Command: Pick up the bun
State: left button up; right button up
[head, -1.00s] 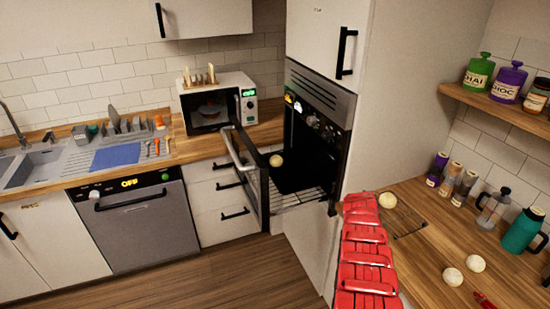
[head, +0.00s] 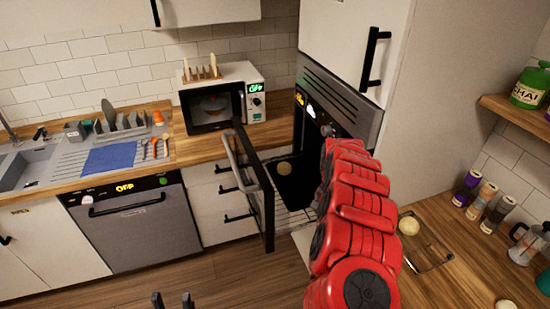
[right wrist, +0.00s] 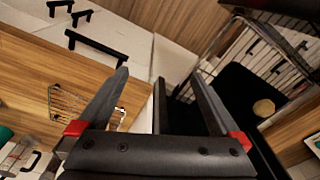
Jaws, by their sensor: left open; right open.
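In the right wrist view the bun (right wrist: 264,108) is at the right on the dark tray (right wrist: 232,88), beyond the right finger. My right gripper (right wrist: 157,76) is open and empty, with the bun outside its fingers. In the head view my red right arm reaches to the oven front and hides this gripper. My left gripper (head: 172,300) is open and empty at the bottom edge, low above the floor.
The open oven door (head: 255,190) stands to the left of the cavity, with its handle (head: 238,160) facing left. A wire oven shelf (head: 292,217) shows under the tray. The tall cabinet (head: 435,120) bounds the right side. A further bun (head: 506,304) is at the bottom right.

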aim_at(284, 168)
jog(key=i+l+u, duration=0.15)
jog(key=i, duration=0.35)
jog(key=i+l+u, duration=0.15)
jog(key=i+l, duration=0.15)
jog(key=i, duration=0.15)
jog(key=i+l+u, duration=0.15)
jog(key=i, duration=0.3)
jog(key=l, duration=0.1)
